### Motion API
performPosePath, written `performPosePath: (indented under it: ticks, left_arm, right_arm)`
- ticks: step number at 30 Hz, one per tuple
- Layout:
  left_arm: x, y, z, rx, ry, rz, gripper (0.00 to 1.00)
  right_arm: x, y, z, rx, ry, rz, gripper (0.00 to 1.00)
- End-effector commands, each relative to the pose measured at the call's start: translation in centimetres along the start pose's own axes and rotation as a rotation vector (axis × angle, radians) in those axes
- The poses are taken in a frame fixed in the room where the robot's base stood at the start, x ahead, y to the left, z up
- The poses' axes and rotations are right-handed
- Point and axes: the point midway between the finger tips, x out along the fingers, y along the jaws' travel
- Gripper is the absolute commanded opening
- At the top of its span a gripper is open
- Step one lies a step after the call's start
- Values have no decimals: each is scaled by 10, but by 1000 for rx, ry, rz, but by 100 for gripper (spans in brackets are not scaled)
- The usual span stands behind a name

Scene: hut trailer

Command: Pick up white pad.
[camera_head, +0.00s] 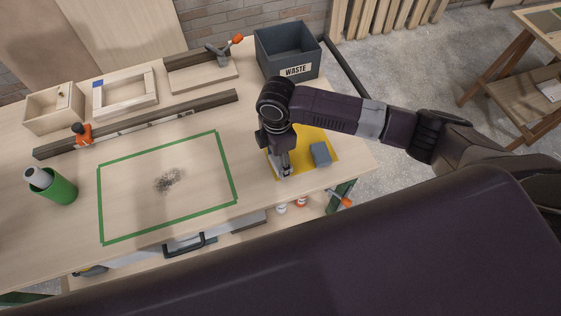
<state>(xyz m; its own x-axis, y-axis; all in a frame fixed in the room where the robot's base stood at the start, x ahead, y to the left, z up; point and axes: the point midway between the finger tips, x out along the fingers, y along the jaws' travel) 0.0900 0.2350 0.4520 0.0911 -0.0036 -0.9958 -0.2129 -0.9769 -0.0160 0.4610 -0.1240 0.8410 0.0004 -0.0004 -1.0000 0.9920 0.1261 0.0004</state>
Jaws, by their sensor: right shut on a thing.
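My right gripper (284,170) points down over the yellow mat (303,139) at the right end of the workbench. It is shut on a small pale piece at its fingertips, which looks like the white pad; the fingers and wrist hide most of it. The pad is at or just above the mat's left part; I cannot tell if it touches. A grey-blue block (320,154) lies on the mat just right of the gripper. My left gripper is not in view.
A dark bin labelled WASTE (287,50) stands behind the mat. A green tape rectangle (168,236) surrounds a patch of dark debris (168,180). A green container (52,187) stands at left. Wooden frames (125,94) and a clamped rail (140,122) lie at the back.

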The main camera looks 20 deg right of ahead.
Motion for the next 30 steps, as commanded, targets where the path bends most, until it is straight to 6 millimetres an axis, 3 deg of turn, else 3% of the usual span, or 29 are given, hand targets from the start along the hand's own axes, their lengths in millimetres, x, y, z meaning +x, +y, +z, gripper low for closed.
performPosePath:
  ticks: [8, 14, 20, 30]
  left_arm:
    - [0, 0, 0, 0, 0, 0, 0]
    - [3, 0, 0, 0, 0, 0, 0]
    - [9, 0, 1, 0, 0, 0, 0]
    - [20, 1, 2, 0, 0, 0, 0]
  right_arm:
    - [-2, 0, 0, 0, 0, 1, 37]
    - [-18, 2, 0, 0, 1, 4, 37]
    - [-60, 2, 0, -2, 1, 8, 37]
    - [-156, 2, 0, 0, 1, 5, 37]
